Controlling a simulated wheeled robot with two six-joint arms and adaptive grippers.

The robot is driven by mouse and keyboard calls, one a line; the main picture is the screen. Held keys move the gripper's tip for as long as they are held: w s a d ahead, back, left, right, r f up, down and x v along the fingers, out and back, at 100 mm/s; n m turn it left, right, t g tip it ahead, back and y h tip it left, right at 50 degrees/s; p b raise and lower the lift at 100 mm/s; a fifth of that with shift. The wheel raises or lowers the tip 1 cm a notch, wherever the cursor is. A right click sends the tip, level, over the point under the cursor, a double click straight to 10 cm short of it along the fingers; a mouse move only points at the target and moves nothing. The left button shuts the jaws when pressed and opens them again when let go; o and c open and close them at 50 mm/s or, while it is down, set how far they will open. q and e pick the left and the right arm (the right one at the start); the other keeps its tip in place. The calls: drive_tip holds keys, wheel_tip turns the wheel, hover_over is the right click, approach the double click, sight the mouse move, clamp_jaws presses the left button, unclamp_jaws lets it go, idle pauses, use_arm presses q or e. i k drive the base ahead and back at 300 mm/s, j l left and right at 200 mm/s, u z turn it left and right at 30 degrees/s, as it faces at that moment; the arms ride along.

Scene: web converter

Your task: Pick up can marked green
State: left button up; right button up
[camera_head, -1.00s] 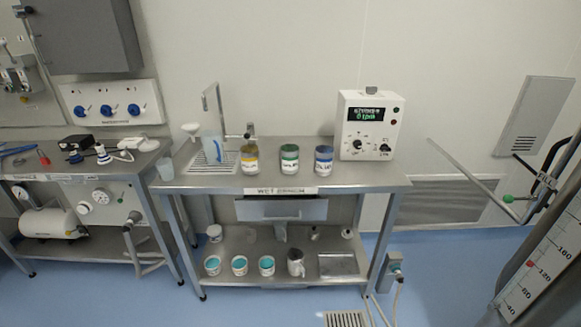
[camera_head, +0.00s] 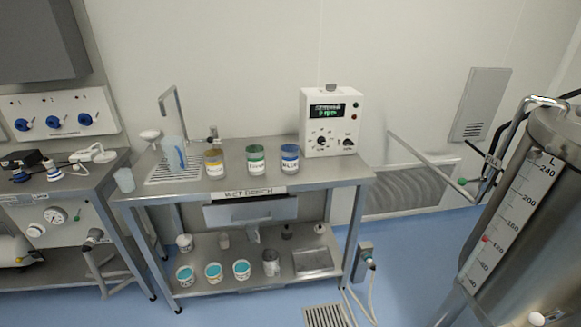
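The can marked green (camera_head: 256,160) stands upright on the top of the steel wet bench (camera_head: 310,176), in the middle of a row of three. A can with a yellow label (camera_head: 214,163) stands to its left and a can with a blue label (camera_head: 290,158) to its right, with small gaps between them. Neither of my grippers shows in the head view, and nothing is seen touching the cans.
A white instrument box (camera_head: 330,122) stands right of the cans; a clear jug (camera_head: 174,153) and tap stand left. The lower shelf (camera_head: 205,288) holds several tubs. A large steel tank (camera_head: 545,200) stands at the right.

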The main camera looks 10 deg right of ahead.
sight(255, 157)
drive_tip(key=i+j+u, duration=0.15)
drive_tip(key=i+j, duration=0.15)
drive_tip(key=i+j+u, duration=0.15)
drive_tip(key=i, duration=0.4)
drive_tip(key=i+j+u, duration=0.15)
drive_tip(key=i+j, duration=0.15)
drive_tip(key=i, duration=0.15)
